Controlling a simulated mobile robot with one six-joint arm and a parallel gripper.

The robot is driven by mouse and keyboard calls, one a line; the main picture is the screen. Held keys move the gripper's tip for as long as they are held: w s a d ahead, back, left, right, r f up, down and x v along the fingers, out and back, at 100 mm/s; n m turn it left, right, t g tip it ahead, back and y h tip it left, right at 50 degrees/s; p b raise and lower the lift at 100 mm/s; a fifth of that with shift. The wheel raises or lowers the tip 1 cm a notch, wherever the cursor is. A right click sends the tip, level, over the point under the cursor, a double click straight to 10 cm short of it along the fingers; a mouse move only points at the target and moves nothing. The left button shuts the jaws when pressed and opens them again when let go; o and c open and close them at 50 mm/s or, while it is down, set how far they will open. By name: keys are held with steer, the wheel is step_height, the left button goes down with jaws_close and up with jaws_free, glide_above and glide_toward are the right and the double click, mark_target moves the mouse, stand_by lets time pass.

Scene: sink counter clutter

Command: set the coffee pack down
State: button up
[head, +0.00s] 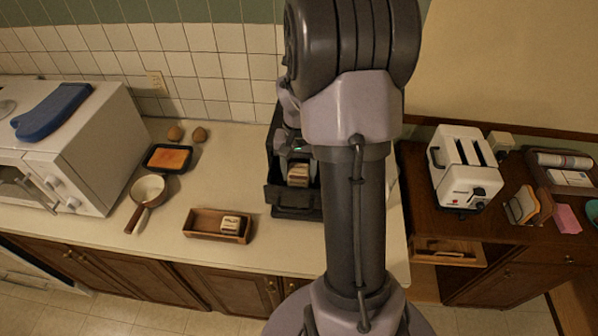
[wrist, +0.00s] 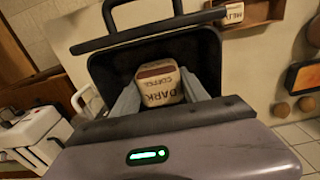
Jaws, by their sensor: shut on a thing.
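The coffee pack (head: 298,174) is a small beige and brown block. In the wrist view the pack (wrist: 158,84) shows the words "DARK COFFEE", upside down. My gripper (head: 297,158) is shut on it; in the wrist view the two grey fingers of my gripper (wrist: 161,98) press its sides. The pack is over or inside the black open container (head: 283,196) on the counter, which also fills the middle of the wrist view (wrist: 104,66). I cannot tell whether the pack touches its floor. My arm hides the container's right part in the head view.
A wooden tray (head: 204,232) with a similar small pack (head: 230,225) stands to the left. Further left are a saucepan (head: 148,188), a dark dish (head: 168,158) with orange content and a white microwave (head: 85,150). A white toaster (head: 462,165) stands at right.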

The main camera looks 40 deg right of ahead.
steer(key=o, duration=1.3)
steer(key=shift+f, duration=0.15)
